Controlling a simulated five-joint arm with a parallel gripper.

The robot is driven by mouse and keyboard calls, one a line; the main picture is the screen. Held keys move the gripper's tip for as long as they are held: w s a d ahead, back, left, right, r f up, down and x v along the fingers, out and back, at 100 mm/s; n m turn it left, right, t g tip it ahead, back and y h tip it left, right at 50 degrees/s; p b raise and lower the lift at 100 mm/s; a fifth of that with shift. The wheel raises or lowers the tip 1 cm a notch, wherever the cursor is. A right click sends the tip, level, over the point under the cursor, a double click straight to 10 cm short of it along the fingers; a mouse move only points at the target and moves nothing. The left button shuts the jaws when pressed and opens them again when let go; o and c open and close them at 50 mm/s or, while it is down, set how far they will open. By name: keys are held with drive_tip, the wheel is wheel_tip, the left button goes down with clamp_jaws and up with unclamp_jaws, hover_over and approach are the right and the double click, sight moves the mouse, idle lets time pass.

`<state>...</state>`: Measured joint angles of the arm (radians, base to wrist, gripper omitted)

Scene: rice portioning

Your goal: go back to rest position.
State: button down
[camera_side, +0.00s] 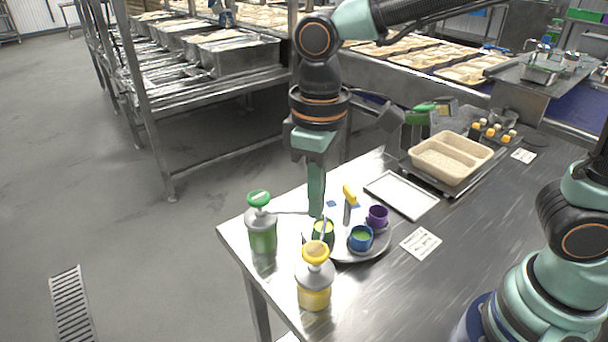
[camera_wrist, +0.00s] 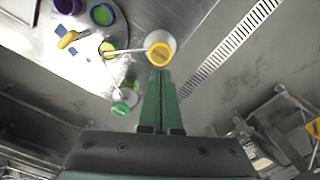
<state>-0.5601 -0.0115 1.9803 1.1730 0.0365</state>
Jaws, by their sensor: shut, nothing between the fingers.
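My gripper (camera_side: 317,212) points straight down, its green fingers together and empty. In the side view its tips overlap the back of the round tray (camera_side: 345,258), near the dark green cup (camera_side: 323,230); whether they touch anything I cannot tell. In the wrist view the closed fingers (camera_wrist: 160,75) point towards the yellow-topped pump bottle (camera_wrist: 158,47), which also stands at the table's front in the side view (camera_side: 314,288). The green-topped pump bottle (camera_side: 262,235) stands to the left of the fingers.
The round tray also holds a blue cup (camera_side: 360,239), a purple cup (camera_side: 377,216) and a yellow-handled tool (camera_side: 349,195). Behind are a flat white tray (camera_side: 401,194) and a beige two-compartment container (camera_side: 450,163). A label card (camera_side: 421,243) lies to the right.

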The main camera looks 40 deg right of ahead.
drive_tip(key=d+r+m+t, duration=0.1)
drive_tip(key=d+m+t, duration=0.1)
drive_tip(key=d, duration=0.7)
drive_tip(key=s+d+r+m+t, duration=0.1)
drive_tip(key=d+r+m+t, duration=0.1)
drive_tip(key=d, duration=0.7)
drive_tip(key=shift+d+r+m+t, duration=0.3)
drive_tip(key=shift+m+t, duration=0.5)
drive_tip(key=shift+m, duration=0.2)
